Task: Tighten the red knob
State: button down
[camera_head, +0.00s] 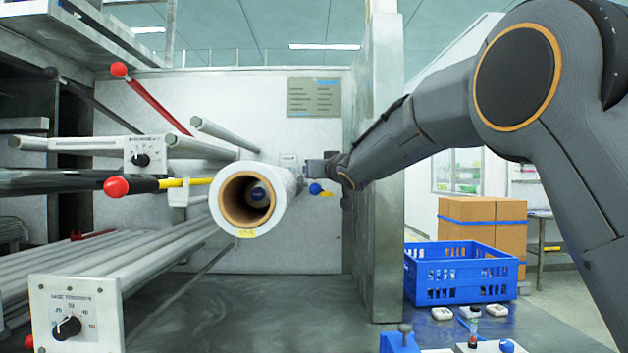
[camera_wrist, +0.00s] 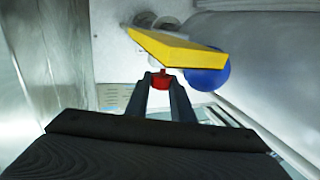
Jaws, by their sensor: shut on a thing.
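The red knob (camera_wrist: 161,80) shows in the wrist view as a small red piece between the fingertips of my gripper (camera_wrist: 162,84). The gripper is shut on it, with one finger on each side. A yellow plate (camera_wrist: 178,50) and a blue round part (camera_wrist: 208,76) sit just above and beside the knob. In the head view my gripper (camera_head: 322,168) is at the back, right of the large white roll, next to a blue ball (camera_head: 315,188) and a small yellow part (camera_head: 327,194). The red knob cannot be made out in the head view.
The white roll (camera_head: 285,184) with its brown core lies left of my gripper. An upright grey post (camera_head: 383,120) stands close on its right. Red-ended levers (camera_head: 117,187) and a dial panel (camera_head: 75,313) are at left. A blue crate (camera_head: 460,268) stands at lower right.

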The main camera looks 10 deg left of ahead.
jog(key=shift+w+d+m+t+h+b, duration=0.15)
jog(key=shift+m+t+h+b, duration=0.2)
jog(key=shift+b, duration=2.05)
jog(key=shift+w+a+m+t+h+b, duration=0.15)
jog(key=shift+m+h+b, duration=0.25)
jog(key=shift+b, duration=2)
jog(key=b, duration=0.4)
jog(key=h+b, duration=0.1)
jog(key=b, duration=0.4)
jog(key=shift+w+a+f+m, duration=0.1)
jog(key=shift+a+f+m, duration=0.05)
jog(key=shift+f+m, duration=0.1)
jog(key=h+b, duration=0.1)
jog(key=b, duration=0.3)
jog(key=shift+f+t, duration=0.15)
jog(key=shift+t, duration=0.15)
jog(key=shift+s+m+b, duration=0.35)
jog(key=shift+m+b, duration=0.05)
jog(key=shift+b, duration=0.75)
jog(key=shift+s, duration=0.1)
jog(key=c, duration=1.5)
grip_release()
jog(key=shift+d+r, duration=0.2)
jog(key=shift+c, duration=0.2)
jog(key=shift+b+v, duration=1.15)
jog(key=shift+v, duration=2.8)
